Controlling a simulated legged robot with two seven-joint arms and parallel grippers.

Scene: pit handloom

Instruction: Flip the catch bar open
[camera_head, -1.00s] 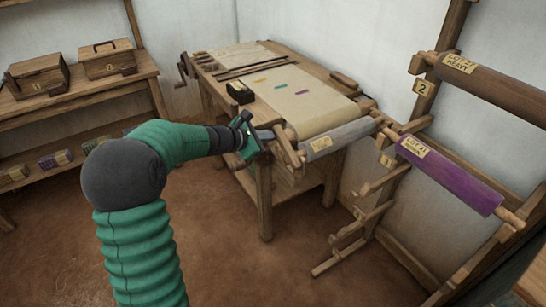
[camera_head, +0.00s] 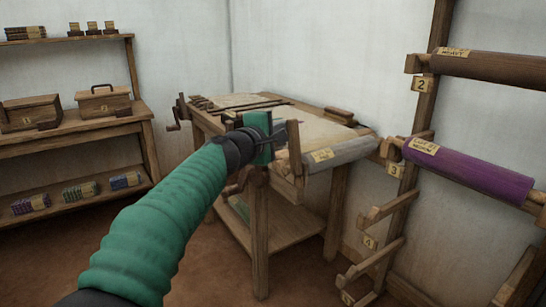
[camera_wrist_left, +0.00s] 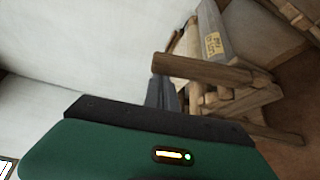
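A short wooden bar (camera_head: 296,152), likely the catch bar, stands nearly upright at the loom table's front corner, by the end of the grey cloth roll (camera_head: 340,152). In the left wrist view the bar (camera_wrist_left: 212,70) runs sideways, its free end just beyond my fingertips. My left gripper (camera_head: 287,134) is beside the bar's upper part. Its dark fingers (camera_wrist_left: 163,92) sit close together in the left wrist view, with nothing visible between them. I cannot tell whether they touch the bar. My right gripper is not in view.
The loom table (camera_head: 260,225) has pale cloth on top. At the right a rack holds a purple roll (camera_head: 470,173) and a brown roll (camera_head: 495,68). Shelves with wooden boxes (camera_head: 103,100) stand at the left. Brown floor is open in front.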

